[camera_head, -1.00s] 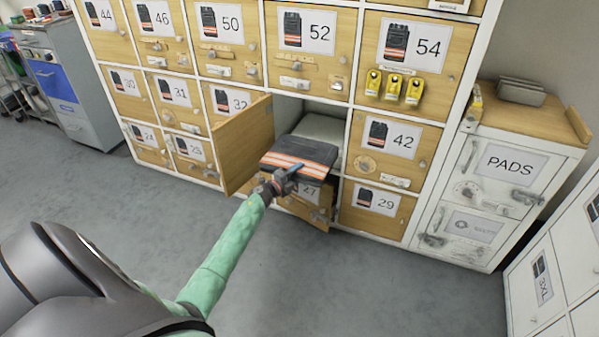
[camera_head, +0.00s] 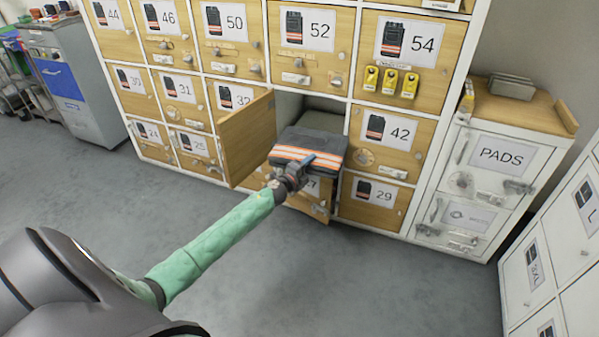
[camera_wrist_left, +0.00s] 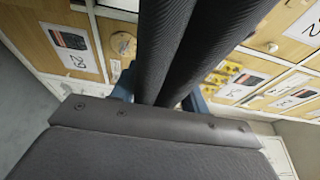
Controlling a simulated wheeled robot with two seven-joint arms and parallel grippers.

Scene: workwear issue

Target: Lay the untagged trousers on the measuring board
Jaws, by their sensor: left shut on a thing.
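The folded dark trousers (camera_head: 310,146) with orange and silver bands are at the open mouth of a locker compartment in the head view. My left gripper (camera_head: 303,168) is shut on their near edge. In the left wrist view the thick dark folds of the trousers (camera_wrist_left: 200,40) run between the blue fingers of the left gripper (camera_wrist_left: 160,92). I cannot make out a tag on them. Another dark folded item (camera_head: 322,104) shows behind them inside the compartment. The measuring board and my right gripper are not in view.
An open wooden door (camera_head: 247,138) stands out left of the compartment. Another door (camera_head: 312,195), tilted outward, is just below the trousers. A white PADS cabinet (camera_head: 490,185) stands to the right, with more white lockers (camera_head: 560,260) nearer. The grey floor (camera_head: 340,285) in front is clear.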

